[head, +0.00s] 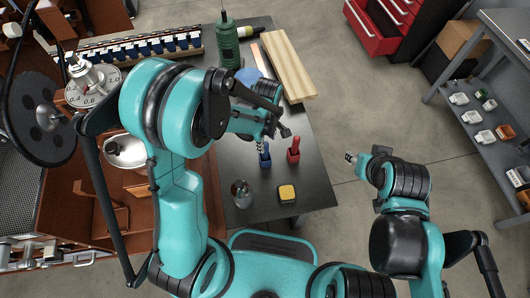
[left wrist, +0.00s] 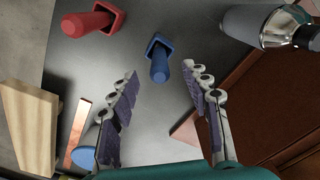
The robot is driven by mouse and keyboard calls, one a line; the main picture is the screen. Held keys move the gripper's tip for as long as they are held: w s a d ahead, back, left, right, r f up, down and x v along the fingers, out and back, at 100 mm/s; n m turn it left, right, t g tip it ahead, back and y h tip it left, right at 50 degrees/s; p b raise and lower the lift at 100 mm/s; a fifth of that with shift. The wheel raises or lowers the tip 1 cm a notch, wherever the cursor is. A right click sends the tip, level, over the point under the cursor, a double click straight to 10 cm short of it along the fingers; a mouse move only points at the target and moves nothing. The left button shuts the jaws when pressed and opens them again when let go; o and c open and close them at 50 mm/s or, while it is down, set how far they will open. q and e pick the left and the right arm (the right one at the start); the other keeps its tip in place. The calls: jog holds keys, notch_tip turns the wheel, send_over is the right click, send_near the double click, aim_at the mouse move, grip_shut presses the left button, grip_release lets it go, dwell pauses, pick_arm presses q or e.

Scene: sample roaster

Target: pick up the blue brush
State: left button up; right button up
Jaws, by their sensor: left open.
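The blue brush (head: 265,157) stands on the dark metal table, beside a red brush (head: 293,150). In the left wrist view the blue brush (left wrist: 159,62) is at upper centre, its handle pointing toward the camera. My left gripper (head: 272,137) is just above and behind it in the head view, partly hidden by its own arm. In the left wrist view my left gripper (left wrist: 160,76) is open and empty, with the blue brush just beyond and between its fingertips. My right gripper (head: 352,158) is off the table's right side; its jaws are too small to read.
A yellow block (head: 287,193) and a metal cylinder (head: 241,193) stand at the table's near end. A wooden block (head: 288,66), a green bottle (head: 227,40) and a blue round thing (head: 248,74) are farther back. A grey shelf (head: 490,150) stands at right over open floor.

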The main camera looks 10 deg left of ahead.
aim_at(266, 145)
pick_arm(q)
notch_tip(266, 145, down, 3)
jog(key=shift+f+b, duration=0.1)
jog(key=shift+b, duration=0.45)
jog(key=f, duration=0.1)
jog(key=f+b, duration=0.1)
jog(key=f, duration=0.1)
jog(key=f+b, duration=0.1)
jog(key=f, duration=0.1)
jog(key=shift+w+a, duration=0.2)
jog(key=shift+a, duration=0.1)
jog(key=shift+r, duration=0.1)
jog(key=shift+c, duration=1.3)
grip_shut()
